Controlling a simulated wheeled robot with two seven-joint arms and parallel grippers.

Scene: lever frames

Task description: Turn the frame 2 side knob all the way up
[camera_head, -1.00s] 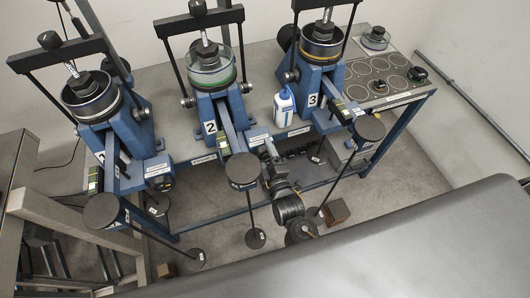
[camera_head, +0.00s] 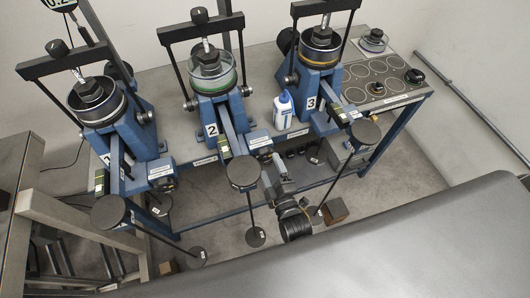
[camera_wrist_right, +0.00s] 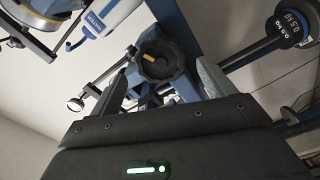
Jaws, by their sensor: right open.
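Frame 2 (camera_head: 212,84) is the middle blue lever frame, marked with a 2. Its side knob shows in the right wrist view as a black lobed knob (camera_wrist_right: 165,68) with a yellow mark on its face. My right gripper (camera_head: 274,163) is beside the lower right of frame 2. In the right wrist view, its two grey fingers (camera_wrist_right: 163,80) are apart, one at each side of the knob's lower part. Contact between fingers and knob cannot be told. In the head view the gripper hides the knob. My left gripper is not in view.
A white and blue bottle (camera_head: 283,108) stands between frame 2 and frame 3 (camera_head: 318,80). Frame 1 (camera_head: 118,124) stands at the left. A round weight (camera_head: 243,172) on frame 2's lever arm hangs just left of my right gripper. A wooden block (camera_head: 335,211) lies below.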

